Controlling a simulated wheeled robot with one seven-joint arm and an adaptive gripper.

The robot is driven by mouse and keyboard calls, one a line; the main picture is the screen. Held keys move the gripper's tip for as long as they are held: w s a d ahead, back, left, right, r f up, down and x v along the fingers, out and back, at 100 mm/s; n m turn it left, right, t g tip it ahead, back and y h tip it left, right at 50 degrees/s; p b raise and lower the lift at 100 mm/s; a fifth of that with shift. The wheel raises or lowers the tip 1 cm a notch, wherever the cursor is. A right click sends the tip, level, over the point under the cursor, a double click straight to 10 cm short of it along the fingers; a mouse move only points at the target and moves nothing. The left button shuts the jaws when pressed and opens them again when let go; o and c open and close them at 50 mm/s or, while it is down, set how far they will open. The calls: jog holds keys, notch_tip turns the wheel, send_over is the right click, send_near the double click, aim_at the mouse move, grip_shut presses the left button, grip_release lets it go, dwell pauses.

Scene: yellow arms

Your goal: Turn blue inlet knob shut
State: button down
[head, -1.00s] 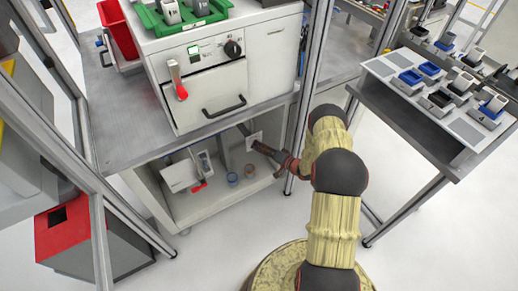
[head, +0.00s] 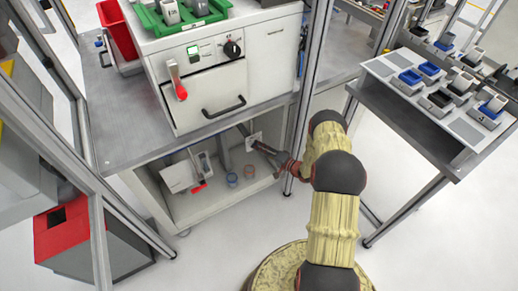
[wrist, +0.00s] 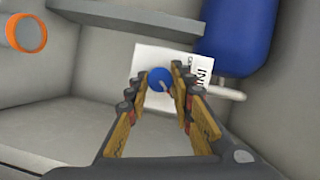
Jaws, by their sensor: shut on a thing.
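The blue inlet knob (wrist: 159,78) is round with a pale pointer mark and sits in front of a white label plate (wrist: 150,55) with dark lettering. In the wrist view my gripper (wrist: 160,82) has its two fingertips on either side of the knob, shut on it. In the head view my gripper (head: 262,148) reaches into the open cabinet under the bench, at the white plate (head: 254,139). The knob itself is hidden there by the gripper.
A blue cylinder (wrist: 238,35) hangs close right of the plate, with an orange ring (wrist: 26,33) at upper left. Two small ring-shaped things (head: 232,179) lie on the cabinet floor beside a white box (head: 180,176). A metal frame post (head: 300,110) stands close to my arm.

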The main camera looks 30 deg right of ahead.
jog(key=c, duration=1.5)
grip_release()
jog(key=shift+c, duration=0.2)
jog(key=v, duration=1.2)
